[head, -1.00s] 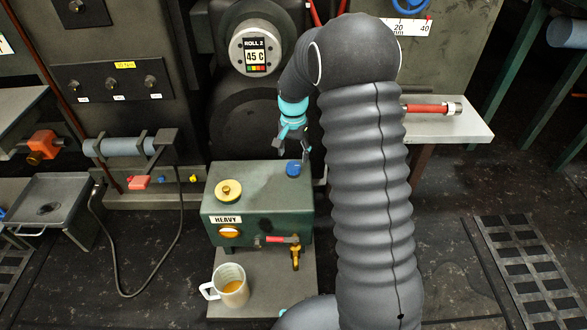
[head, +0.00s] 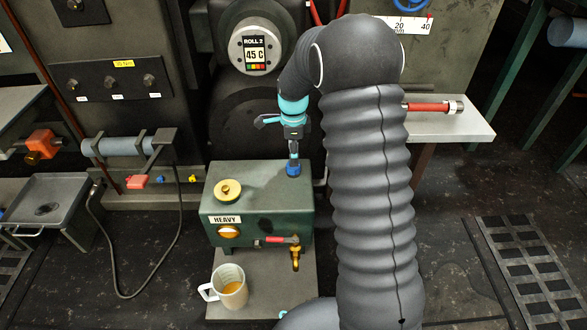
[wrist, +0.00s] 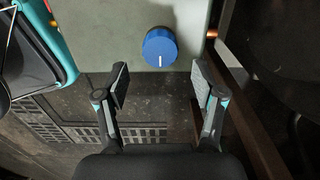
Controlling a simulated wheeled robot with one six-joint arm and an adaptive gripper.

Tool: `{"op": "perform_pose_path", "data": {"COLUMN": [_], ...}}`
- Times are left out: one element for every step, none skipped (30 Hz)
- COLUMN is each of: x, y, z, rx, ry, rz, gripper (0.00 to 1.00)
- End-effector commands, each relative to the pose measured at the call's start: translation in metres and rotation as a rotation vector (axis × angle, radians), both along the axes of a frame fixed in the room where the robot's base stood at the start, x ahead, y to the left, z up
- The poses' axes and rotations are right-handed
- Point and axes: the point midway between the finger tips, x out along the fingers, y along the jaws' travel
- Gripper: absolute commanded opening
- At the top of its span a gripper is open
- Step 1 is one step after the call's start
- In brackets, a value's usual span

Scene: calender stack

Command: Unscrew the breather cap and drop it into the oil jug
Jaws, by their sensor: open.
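The blue breather cap (head: 293,169) sits on the top right of the green oil box (head: 265,190) marked HEAVY. In the wrist view the blue cap (wrist: 160,47) shows a white line on its side. My gripper (head: 293,158) hangs just above the cap in the head view. In the wrist view my gripper (wrist: 160,88) has its two fingers spread wide, and the cap is ahead of them, not between them. The oil jug (head: 230,286), a clear cup with amber oil and a handle, stands on the plate in front of the box.
A yellow filler cap (head: 228,190) is on the box's top left. A red-handled tap (head: 285,241) juts from its front over the grey plate (head: 277,278). A black tray (head: 46,202) stands at the left. A grey shelf (head: 455,122) with a red-handled tool is at the right.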

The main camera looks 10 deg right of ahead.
Motion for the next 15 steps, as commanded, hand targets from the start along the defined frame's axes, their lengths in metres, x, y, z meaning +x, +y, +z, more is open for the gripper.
{"op": "perform_pose_path", "data": {"x": [0.0,0.0,0.0,0.0,0.0,0.0,0.0,0.0,0.0,0.0,0.0,0.0,0.0,0.0,0.0], "y": [0.0,0.0,0.0,0.0,0.0,0.0,0.0,0.0,0.0,0.0,0.0,0.0,0.0,0.0,0.0], "z": [-0.003,-0.009,-0.013,-0.016,-0.019,-0.023,-0.026,-0.029,-0.033,-0.037,-0.04,-0.044,-0.047,-0.05,-0.053], "rx": [0.0,0.0,0.0,0.0,0.0,0.0,0.0,0.0,0.0,0.0,0.0,0.0,0.0,0.0,0.0], "ry": [0.0,0.001,0.001,0.0,0.0,0.0,0.0,0.0,0.001,0.001,0.001,0.0,0.0,0.0,0.0], "rz": [-0.04,-0.033,-0.031,-0.031,-0.031,-0.03,-0.03,-0.03,-0.029,-0.029,-0.029,-0.029,-0.028,-0.028,-0.028], "gripper": [0.69,0.69,0.69,0.69,0.69,0.69,0.69,0.69,0.69,0.69,0.69,0.69,0.69,0.69,0.69]}}
